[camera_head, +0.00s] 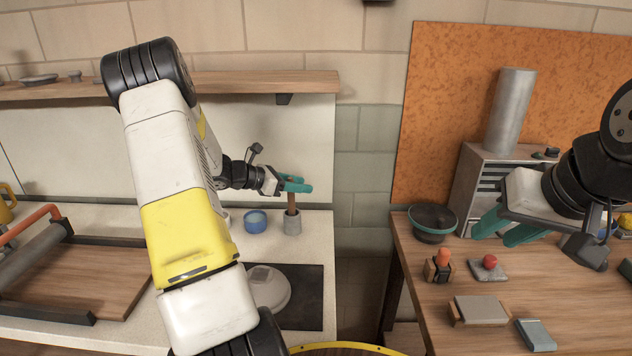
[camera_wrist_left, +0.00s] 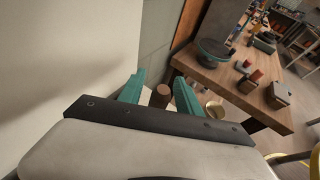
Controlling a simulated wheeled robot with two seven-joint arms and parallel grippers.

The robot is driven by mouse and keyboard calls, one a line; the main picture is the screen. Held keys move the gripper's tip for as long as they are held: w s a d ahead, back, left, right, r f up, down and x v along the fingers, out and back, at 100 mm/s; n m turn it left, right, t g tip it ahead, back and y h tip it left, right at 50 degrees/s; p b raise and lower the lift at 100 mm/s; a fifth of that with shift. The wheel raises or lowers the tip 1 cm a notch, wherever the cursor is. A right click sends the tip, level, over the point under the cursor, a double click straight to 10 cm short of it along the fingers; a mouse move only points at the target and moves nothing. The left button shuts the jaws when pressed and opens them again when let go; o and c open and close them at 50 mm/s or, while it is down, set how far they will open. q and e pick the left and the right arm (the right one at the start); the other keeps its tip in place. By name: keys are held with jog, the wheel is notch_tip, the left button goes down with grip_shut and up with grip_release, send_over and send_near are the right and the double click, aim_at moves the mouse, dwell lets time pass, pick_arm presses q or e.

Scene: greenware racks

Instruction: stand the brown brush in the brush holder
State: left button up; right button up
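The brown brush (camera_head: 291,202) stands about upright in the grey brush holder (camera_head: 292,225) at the right end of the pale counter. Its lower end is hidden inside the holder. My left gripper (camera_head: 297,185) is at the top of the brush, above the holder. In the left wrist view the brush's top (camera_wrist_left: 160,96) sits between the two teal fingers (camera_wrist_left: 160,92), with a small gap showing on each side. My right gripper (camera_head: 506,228) is open and empty above the wooden table at right.
A blue cup (camera_head: 256,221) stands just left of the holder. A pale round object (camera_head: 270,288) lies nearer on the counter. The wooden table (camera_head: 404,262) holds a dark bowl (camera_head: 433,222) and several small tools. A shelf (camera_head: 260,82) runs above the counter.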

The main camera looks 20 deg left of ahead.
pick_arm(q)
jog(key=shift+s+a, duration=0.1)
jog(key=v, duration=0.7)
jog(key=shift+s+a+r, duration=0.15)
jog(key=shift+s+r, duration=0.05)
dwell(0.8)
